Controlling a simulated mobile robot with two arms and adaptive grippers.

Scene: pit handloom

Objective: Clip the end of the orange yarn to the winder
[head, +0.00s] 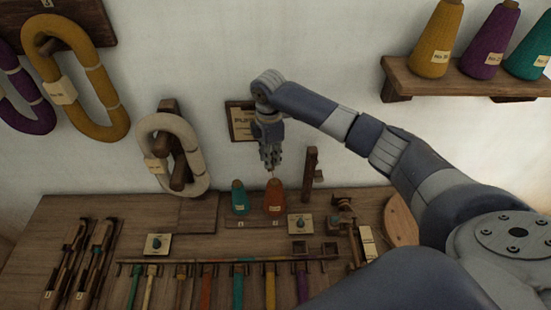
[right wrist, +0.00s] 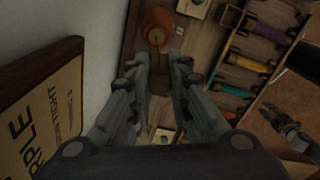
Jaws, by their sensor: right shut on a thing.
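The orange yarn cone (head: 275,197) stands on the bench beside a teal cone (head: 239,198). My right gripper (head: 270,167) points down just above its tip. In the right wrist view the orange cone (right wrist: 157,20) is just beyond the fingertips of the right gripper (right wrist: 160,64). That gripper is shut on what seems to be the orange yarn's end, too thin to make out. A small wooden device (head: 343,207), apparently the winder, stands right of the cones; its clip cannot be made out. My left gripper (right wrist: 288,122) seems to show in the right wrist view, its jaws unclear.
A rack of coloured bobbins (head: 238,265) lies in front of the cones. A wooden post (head: 311,170) stands right of the orange cone. A framed sign (head: 238,121) hangs behind my right gripper. Shuttles (head: 90,262) lie at left.

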